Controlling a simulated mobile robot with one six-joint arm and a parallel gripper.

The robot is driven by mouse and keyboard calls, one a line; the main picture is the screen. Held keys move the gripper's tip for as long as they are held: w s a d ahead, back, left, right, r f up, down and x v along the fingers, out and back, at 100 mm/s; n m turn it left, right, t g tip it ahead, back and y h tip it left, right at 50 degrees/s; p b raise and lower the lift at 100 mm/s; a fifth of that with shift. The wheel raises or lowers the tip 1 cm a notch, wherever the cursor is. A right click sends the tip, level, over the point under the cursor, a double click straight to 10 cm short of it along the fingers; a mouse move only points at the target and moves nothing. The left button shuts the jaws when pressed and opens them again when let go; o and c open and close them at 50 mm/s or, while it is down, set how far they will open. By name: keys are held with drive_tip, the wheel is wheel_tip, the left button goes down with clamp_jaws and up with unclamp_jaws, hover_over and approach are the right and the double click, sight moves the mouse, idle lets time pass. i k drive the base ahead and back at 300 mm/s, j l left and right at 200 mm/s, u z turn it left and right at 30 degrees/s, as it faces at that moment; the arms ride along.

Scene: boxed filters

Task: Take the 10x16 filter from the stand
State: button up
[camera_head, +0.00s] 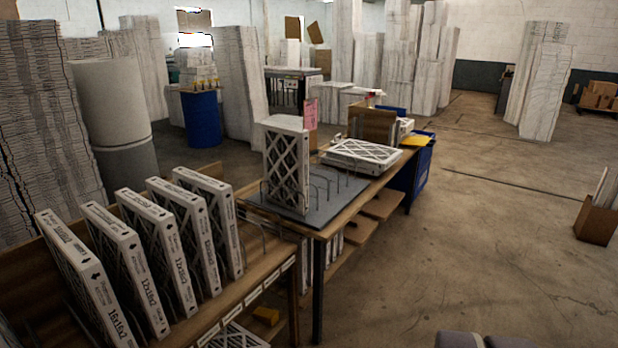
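A stand (338,192) with a flat grey base and thin wire dividers sits on the wooden table. A white-framed filter block (287,172) with a lattice face stands upright at its left end; I cannot read a size on it. To the left, several filters stand in a row in a wooden rack, including the front one (88,280), a middle one (158,262) and the far one (222,222). Their edges carry printed sizes, mostly too small to read; none is clearly 10x16. My gripper is not in view.
More filters lie flat (362,155) on the table behind the stand. A blue bin (424,165) is beyond the table. Grey rounded shapes show at the bottom edge, perhaps mine. The concrete floor (480,240) on the right is clear, with a brown box (595,222) at the far right.

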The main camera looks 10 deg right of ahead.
sight(286, 148)
drive_tip(key=i+z, duration=0.15)
drive_tip(key=i, duration=0.35)
drive_tip(key=i+j+z, duration=0.2)
drive_tip(key=i, duration=0.3)
drive_tip(key=i+j+z, duration=0.15)
drive_tip(key=i, duration=0.35)
drive_tip(key=i+j+z, duration=0.2)
drive_tip(key=i, duration=0.3)
drive_tip(key=i+j+z, duration=0.15)
drive_tip(key=i+j, duration=0.2)
drive_tip(key=i, duration=0.1)
